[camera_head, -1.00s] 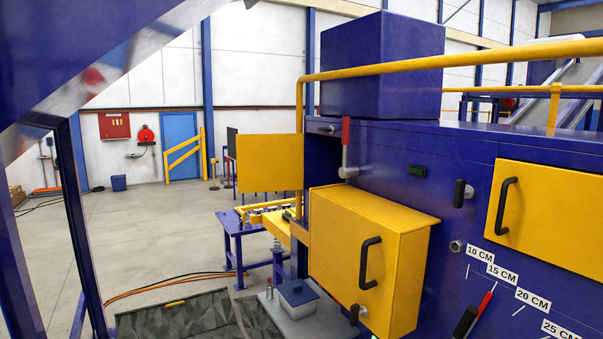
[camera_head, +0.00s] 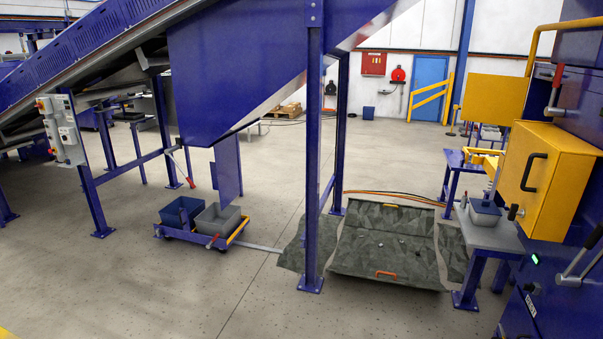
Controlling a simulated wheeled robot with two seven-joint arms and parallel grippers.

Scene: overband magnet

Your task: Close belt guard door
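Neither of my grippers shows in the head view. Which part is the belt guard door is not clear. A flat yellow panel (camera_head: 495,98) stands out from the blue machine at the right and looks like a swung-open door. In front of it a yellow box-shaped cover (camera_head: 548,180) with a black handle (camera_head: 533,172) sits on the machine's side. A narrow blue panel (camera_head: 228,167) hangs upright below the conveyor chute (camera_head: 225,75). Any latch on these is too small to tell.
A blue post (camera_head: 313,160) stands in the middle. A blue cart (camera_head: 205,238) carries a blue bin and a grey bin. The front left floor is clear.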

